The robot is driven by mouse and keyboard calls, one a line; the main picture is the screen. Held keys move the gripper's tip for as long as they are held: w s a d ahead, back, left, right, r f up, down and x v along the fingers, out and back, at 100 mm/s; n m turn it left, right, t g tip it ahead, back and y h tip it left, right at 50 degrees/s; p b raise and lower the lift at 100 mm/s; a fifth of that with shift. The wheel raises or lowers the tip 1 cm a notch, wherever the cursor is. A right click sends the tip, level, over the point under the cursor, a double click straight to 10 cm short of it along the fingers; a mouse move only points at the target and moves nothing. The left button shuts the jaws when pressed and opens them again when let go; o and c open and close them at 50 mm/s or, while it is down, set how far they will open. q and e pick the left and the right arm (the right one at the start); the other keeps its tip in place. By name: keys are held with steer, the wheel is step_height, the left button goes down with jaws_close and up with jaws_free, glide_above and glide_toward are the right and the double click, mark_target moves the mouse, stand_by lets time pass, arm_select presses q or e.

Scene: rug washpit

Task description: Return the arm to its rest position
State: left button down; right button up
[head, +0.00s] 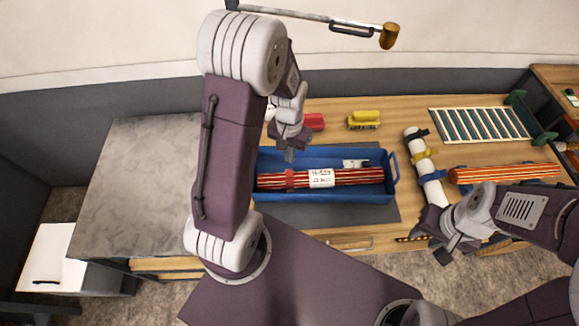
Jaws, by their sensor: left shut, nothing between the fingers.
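My left arm rises up the middle-left of the head view and bends over at the top. Its gripper (290,154) hangs pointing down, shut and empty, just beyond the back left part of a blue tray (300,196). My right gripper (436,240) is at the right, near the table's front edge, by the lower end of a white roll (433,187) with dark and yellow bands. Whether its fingers are apart or closed is unclear. In the tray lies a red striped roll (349,178) with a white written label (321,178).
A red block (314,121) and a yellow toy-like item (363,119) stand behind the tray. A slatted rack (480,125) and an orange striped roll (505,172) lie at the right. A hammer-like tool (389,36) shows at the top. The grey worktop (135,190) is bare.

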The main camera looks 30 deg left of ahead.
arm_select(q)
steer(key=shift+r, duration=0.5)
arm_select(e)
steer(key=shift+r, duration=0.45)
arm_select(q)
steer(key=shift+f, duration=0.1)
arm_select(e)
steer(key=shift+f, duration=0.1)
